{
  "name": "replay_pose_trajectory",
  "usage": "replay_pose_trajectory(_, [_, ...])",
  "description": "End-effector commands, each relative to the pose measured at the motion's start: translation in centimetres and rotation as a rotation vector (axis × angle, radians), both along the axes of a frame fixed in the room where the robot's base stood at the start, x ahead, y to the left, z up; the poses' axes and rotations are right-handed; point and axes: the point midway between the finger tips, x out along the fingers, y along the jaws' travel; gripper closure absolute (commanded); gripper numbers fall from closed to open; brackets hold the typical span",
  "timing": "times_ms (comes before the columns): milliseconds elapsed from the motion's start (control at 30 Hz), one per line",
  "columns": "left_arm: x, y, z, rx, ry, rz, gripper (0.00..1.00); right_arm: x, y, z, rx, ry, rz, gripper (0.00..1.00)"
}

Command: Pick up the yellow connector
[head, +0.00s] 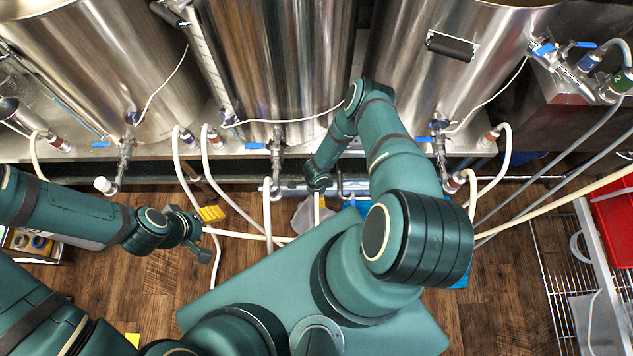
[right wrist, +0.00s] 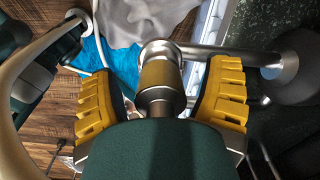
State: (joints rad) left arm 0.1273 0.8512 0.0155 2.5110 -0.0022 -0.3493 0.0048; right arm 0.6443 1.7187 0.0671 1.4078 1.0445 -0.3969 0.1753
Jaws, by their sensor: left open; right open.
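A metal fitting with a yellow band (right wrist: 160,75), which looks like the yellow connector, sits at the centre of the right wrist view. My right gripper (right wrist: 162,92) is open, its yellow-padded fingers on either side of the fitting, with gaps to it. I cannot tell its exact depth between them. In the head view the right arm reaches down near the hoses below the middle tank; its fingers and the connector cannot be made out there. My left gripper (head: 208,234) is open and empty above the wooden floor at the left.
Large steel tanks (head: 280,60) with blue-handled valves stand along the back. White hoses (head: 250,236) loop down to the floor. A grey cloth (right wrist: 135,22) and blue material (right wrist: 95,55) lie beyond the fitting. A metal pipe (right wrist: 225,55) runs right from it. A red bin (head: 615,225) stands far right.

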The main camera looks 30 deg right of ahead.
Motion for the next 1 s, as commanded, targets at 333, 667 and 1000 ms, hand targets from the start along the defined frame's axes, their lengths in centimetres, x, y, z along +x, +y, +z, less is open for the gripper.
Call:
replay_pose_trajectory(333, [0.03, 0.00, 0.05, 0.000, -0.001, 0.000, 0.36, 0.01, -0.03, 0.07, 0.000, 0.000, 0.000, 1.00])
replay_pose_trajectory(667, [0.02, 0.00, 0.01, 0.000, 0.000, 0.000, 0.36, -0.03, -0.03, 0.00, -0.001, 0.000, 0.000, 1.00])
replay_pose_trajectory(1000, [-0.02, -0.01, 0.42, 0.000, 0.001, 0.000, 0.36, -0.04, -0.35, 0.63, -0.001, 0.000, 0.001, 1.00])
